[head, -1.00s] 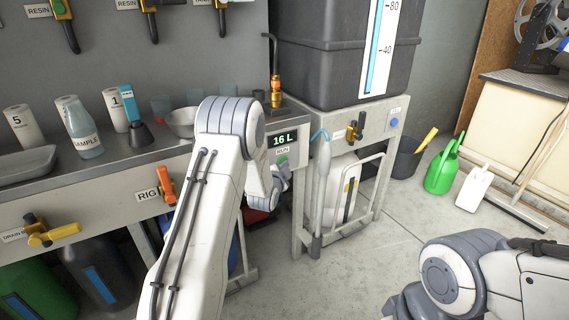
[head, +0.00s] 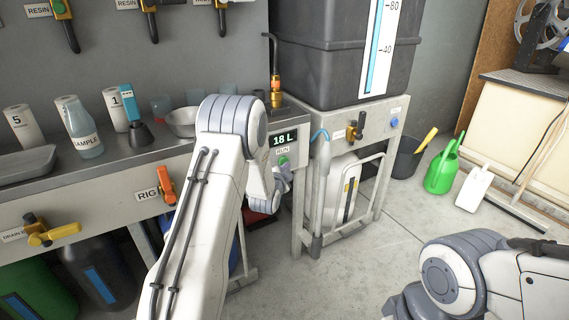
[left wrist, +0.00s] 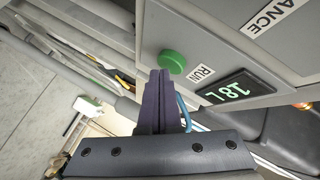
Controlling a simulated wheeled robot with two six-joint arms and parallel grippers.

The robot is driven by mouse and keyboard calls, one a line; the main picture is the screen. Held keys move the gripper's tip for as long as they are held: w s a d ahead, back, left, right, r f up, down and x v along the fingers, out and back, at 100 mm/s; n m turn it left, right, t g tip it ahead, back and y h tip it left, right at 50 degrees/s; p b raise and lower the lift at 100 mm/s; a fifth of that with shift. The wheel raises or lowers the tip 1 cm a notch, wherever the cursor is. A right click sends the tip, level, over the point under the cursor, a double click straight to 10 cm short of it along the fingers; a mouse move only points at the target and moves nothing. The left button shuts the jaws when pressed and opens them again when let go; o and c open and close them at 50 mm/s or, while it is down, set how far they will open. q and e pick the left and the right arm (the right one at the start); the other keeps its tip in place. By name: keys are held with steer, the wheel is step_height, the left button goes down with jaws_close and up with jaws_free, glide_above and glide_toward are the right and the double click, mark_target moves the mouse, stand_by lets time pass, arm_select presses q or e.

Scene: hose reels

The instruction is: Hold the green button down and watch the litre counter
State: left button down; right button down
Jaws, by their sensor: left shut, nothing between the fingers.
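The green button (head: 283,160) is on the front panel under the RUN label, below the litre counter (head: 285,140), which reads 18 L. My left gripper (head: 284,176) is shut and empty, just below the button. In the left wrist view its fingertips (left wrist: 160,76) reach the button's edge; I cannot tell how far the button is pressed in. My right gripper is out of view.
A dark tank (head: 335,75) with a level strip stands on a stand right of the panel. A bench with cups, a metal bowl (head: 182,122) and a sample jug (head: 82,130) is at left. A green watering can (head: 441,173) stands on the floor at right.

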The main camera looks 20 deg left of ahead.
arm_select(q)
steer(key=shift+s+d, duration=0.25)
steer(key=shift+d, duration=0.15)
steer(key=shift+d, duration=0.1)
steer(key=shift+s+d, duration=0.8)
steer(key=shift+d, duration=0.15)
steer(key=shift+s+d, duration=0.75)
steer(key=shift+d, duration=0.2)
steer(key=shift+d, duration=0.1)
steer(key=s+d+r+n+g+h, duration=0.15)
steer(key=s+d+g, duration=0.25)
steer(key=s+d, duration=0.5)
steer(key=s+d+r+g+h, duration=0.2)
steer(key=s+d+g+h, duration=0.1)
steer(key=s+d, duration=0.55)
steer(key=s+d+r+n+g+y, duration=0.15)
steer(key=s+g, duration=0.65)
steer(key=s, duration=1.7)
step_height(320, 180, up, 36)
steer(key=s+p, duration=0.1)
steer(key=p, duration=3.4)
steer(key=shift+d, duration=0.2)
